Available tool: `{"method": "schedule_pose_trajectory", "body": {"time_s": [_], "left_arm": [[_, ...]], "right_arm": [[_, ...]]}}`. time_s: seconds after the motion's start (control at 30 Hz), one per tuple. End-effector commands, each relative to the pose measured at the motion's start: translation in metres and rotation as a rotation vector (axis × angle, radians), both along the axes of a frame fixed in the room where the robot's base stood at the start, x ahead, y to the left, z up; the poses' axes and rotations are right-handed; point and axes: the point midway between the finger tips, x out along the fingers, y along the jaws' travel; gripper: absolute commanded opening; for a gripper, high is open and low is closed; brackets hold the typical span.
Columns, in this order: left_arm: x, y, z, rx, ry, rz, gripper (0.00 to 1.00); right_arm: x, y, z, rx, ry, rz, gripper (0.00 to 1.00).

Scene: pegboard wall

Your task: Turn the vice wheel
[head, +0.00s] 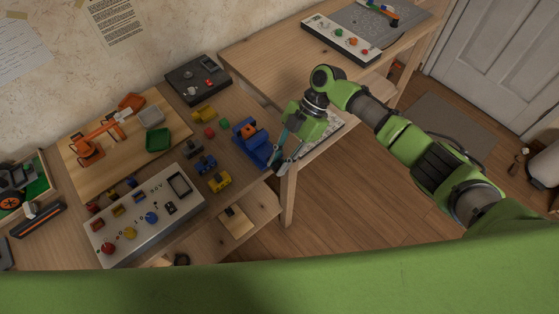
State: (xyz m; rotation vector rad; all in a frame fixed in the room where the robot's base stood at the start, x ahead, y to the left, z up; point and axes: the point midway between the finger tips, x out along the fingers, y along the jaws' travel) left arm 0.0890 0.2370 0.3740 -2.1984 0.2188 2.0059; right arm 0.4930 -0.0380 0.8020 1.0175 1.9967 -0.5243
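A blue vice (258,150) stands near the front edge of the wooden workbench, with a small orange part on its upper side. I cannot make out its wheel clearly; it may be hidden by the gripper. My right gripper (279,155) comes down from the right, with its fingertips right beside the vice's right side. I cannot tell whether they touch it, or whether the fingers are open or shut. My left gripper is not in view.
A grey control panel (140,222) with knobs, small blue and yellow clamps (219,181) and a board with an orange toy arm (92,147) lie left of the vice. A second table (270,55) with another panel stands behind. Open floor lies to the right.

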Motion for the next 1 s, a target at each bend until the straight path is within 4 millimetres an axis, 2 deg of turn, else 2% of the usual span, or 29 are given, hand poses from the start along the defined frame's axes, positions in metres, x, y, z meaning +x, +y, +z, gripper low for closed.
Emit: {"method": "schedule_pose_trajectory", "body": {"time_s": [0.17,0.4,0.6,0.8,1.0], "left_arm": [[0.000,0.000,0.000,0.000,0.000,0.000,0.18],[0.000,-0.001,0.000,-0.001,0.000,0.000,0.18],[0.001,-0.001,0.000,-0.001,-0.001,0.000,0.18],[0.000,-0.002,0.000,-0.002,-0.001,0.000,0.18],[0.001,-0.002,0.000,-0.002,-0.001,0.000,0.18]], "right_arm": [[0.008,-0.009,0.016,0.000,-0.004,-0.002,0.18],[0.026,-0.033,0.058,0.000,-0.005,-0.003,0.18],[0.037,-0.049,0.085,0.001,-0.002,-0.002,0.18],[0.041,-0.056,0.097,0.000,-0.001,-0.001,0.18],[0.041,-0.057,0.098,0.000,-0.001,-0.001,0.18]]}}
